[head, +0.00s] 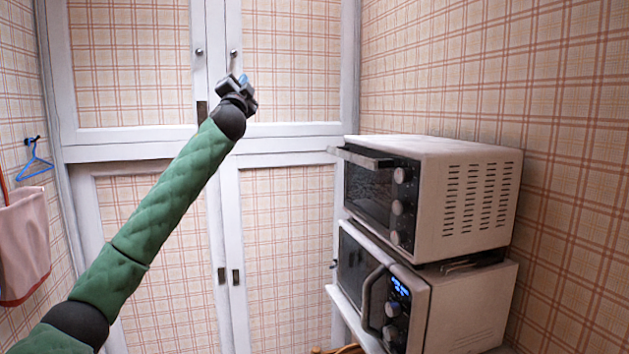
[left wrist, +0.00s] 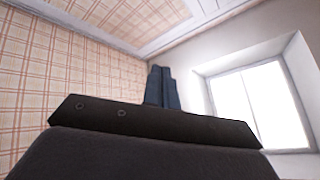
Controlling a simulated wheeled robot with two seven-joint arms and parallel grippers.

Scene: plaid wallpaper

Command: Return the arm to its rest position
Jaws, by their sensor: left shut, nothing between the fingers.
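My left arm, with a green quilted sleeve, reaches up from the lower left in the head view. My left gripper (head: 241,80) is at its end, raised in front of the upper cupboard doors near their round knobs. The gripper is shut and holds nothing. In the left wrist view its dark blue fingers (left wrist: 161,88) are together and point upward, with plaid wall, ceiling and a window behind. My right gripper is not in view.
A toaster oven (head: 465,200) sits on top of a microwave (head: 465,305) at the right. A plaid-panelled cupboard (head: 290,240) fills the back. A blue hanger (head: 34,162) and a pink bag (head: 24,245) hang at the left. A bright window (left wrist: 258,105) shows in the left wrist view.

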